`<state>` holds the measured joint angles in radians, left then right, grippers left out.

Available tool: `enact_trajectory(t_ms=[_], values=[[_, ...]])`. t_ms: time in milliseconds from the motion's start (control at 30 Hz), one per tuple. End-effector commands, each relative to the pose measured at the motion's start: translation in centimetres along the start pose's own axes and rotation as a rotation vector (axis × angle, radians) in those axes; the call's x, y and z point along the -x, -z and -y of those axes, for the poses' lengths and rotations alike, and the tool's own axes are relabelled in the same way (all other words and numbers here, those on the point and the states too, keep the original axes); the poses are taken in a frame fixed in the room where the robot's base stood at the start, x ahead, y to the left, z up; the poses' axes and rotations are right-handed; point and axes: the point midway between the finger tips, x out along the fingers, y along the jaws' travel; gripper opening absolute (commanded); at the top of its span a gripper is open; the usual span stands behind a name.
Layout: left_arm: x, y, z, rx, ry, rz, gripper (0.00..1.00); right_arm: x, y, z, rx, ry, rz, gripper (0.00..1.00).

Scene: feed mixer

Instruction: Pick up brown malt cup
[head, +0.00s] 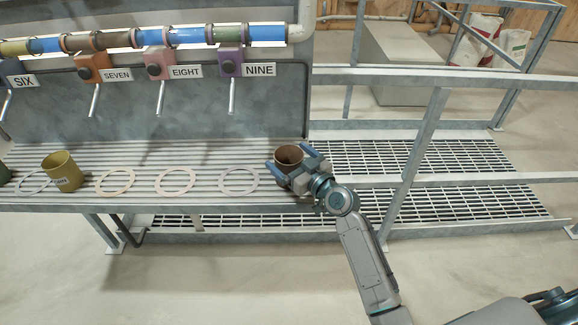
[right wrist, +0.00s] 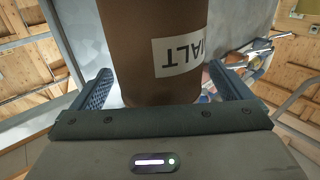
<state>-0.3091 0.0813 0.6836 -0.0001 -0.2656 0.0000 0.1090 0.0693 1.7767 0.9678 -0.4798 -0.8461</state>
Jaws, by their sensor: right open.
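The brown malt cup (head: 289,157) stands upright at the right end of the grey slatted bench in the head view. In the right wrist view the cup (right wrist: 135,50) fills the middle, and its white label reads "ALT" upside down. My right gripper (head: 291,173) is at the cup, coming from the front right. Its fingers are open, one on each side of the cup, as the right wrist view (right wrist: 163,88) shows. A gap shows between the cup and the fingers there. My left gripper is not in view.
An olive labelled cup (head: 62,172) stands on the bench (head: 205,200) further left. Flat rings (head: 238,181) lie along it. Levers (head: 232,95) under signs such as NINE hang above. A metal railing (head: 420,150) stands right of the bench.

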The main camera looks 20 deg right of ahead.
Motion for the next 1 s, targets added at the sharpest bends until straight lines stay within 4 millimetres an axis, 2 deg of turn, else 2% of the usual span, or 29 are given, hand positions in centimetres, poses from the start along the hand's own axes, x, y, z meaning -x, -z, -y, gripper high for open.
enact_trajectory(t_ms=[67, 100, 333, 733, 867, 1000], values=[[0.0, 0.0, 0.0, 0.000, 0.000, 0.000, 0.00, 0.0, 0.0, 0.0, 0.000, 0.000, 0.000, 0.98], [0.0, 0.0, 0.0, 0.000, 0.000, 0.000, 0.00, 0.0, 0.0, 0.0, 0.000, 0.000, 0.000, 0.94], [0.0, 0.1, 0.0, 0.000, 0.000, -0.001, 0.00, 0.0, 0.0, 0.0, 0.000, 0.000, 0.000, 0.49], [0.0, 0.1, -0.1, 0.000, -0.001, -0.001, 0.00, 0.0, 0.6, 0.0, 0.002, 0.000, -0.002, 0.49], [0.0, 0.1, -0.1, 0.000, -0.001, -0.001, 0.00, 0.0, 1.8, 0.0, 0.002, 0.000, -0.003, 0.49], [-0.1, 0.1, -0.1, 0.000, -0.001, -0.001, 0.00, 0.0, 3.9, -0.1, 0.004, 0.000, -0.005, 0.49]])
